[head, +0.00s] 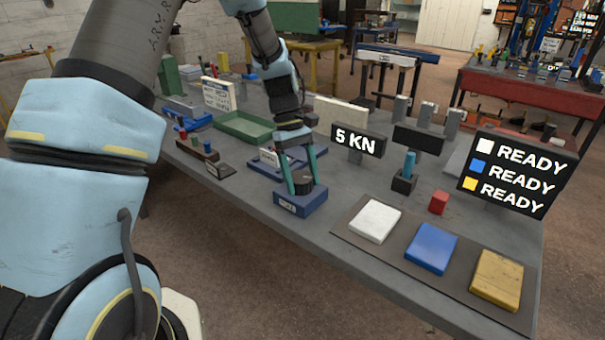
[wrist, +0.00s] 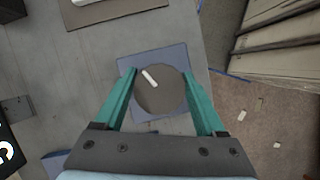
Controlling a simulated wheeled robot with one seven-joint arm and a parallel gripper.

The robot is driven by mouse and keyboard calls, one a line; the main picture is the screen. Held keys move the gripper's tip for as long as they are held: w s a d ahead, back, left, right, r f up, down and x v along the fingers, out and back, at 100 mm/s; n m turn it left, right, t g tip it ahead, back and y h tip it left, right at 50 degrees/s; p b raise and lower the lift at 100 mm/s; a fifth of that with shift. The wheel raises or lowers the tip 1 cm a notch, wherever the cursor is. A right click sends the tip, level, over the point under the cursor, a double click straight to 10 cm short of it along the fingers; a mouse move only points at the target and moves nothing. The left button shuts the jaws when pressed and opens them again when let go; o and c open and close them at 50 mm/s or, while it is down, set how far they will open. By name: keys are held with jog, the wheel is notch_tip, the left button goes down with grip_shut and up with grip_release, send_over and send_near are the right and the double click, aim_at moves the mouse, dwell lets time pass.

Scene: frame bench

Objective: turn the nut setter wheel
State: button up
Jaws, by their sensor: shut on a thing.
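The wheel is a dark grey disc (wrist: 162,94) with a white mark near its upper left in the wrist view. It sits on a blue base block (head: 302,203) near the bench's front edge; in the head view the wheel (head: 303,180) shows between the fingers. The base also shows around the disc in the wrist view (wrist: 172,53). My gripper (head: 300,188) points down over the block, with its two teal fingers shut on opposite sides of the wheel. The gripper also shows in the wrist view (wrist: 161,103). The label on the block's front is too small to read surely.
White (head: 374,221), blue (head: 431,248) and yellow (head: 497,279) pads lie on a dark mat to the right. A "5 KN" display (head: 358,141) and a "READY" board (head: 515,172) stand behind. A green tray (head: 243,128) lies at back left. The bench edge is close in front.

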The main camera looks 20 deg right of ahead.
jog(key=m+y+p, duration=0.1)
jog(key=m, duration=0.3)
jog(key=shift+a+m+y, duration=0.1)
jog(key=shift+m+y, duration=0.2)
jog(key=shift+y, duration=0.1)
jog(key=shift+a+m+t+y, duration=0.1)
jog(key=shift+m+t+y, duration=0.25)
jog(key=shift+m, duration=0.8)
jog(key=shift+a+m+t+y, duration=0.15)
jog(key=shift+m+y, duration=0.3)
jog(key=shift+m, duration=0.7)
jog(key=shift+w+d, duration=0.1)
jog(key=o, duration=1.3)
jog(key=shift+r, duration=0.1)
jog(key=b+v, duration=0.2)
jog(key=v, duration=0.8)
jog(key=shift+w+d+r+b, duration=0.1)
jog(key=shift+d+r+b, duration=0.05)
jog(key=shift+r+b, duration=0.2)
jog(key=shift+f, duration=0.1)
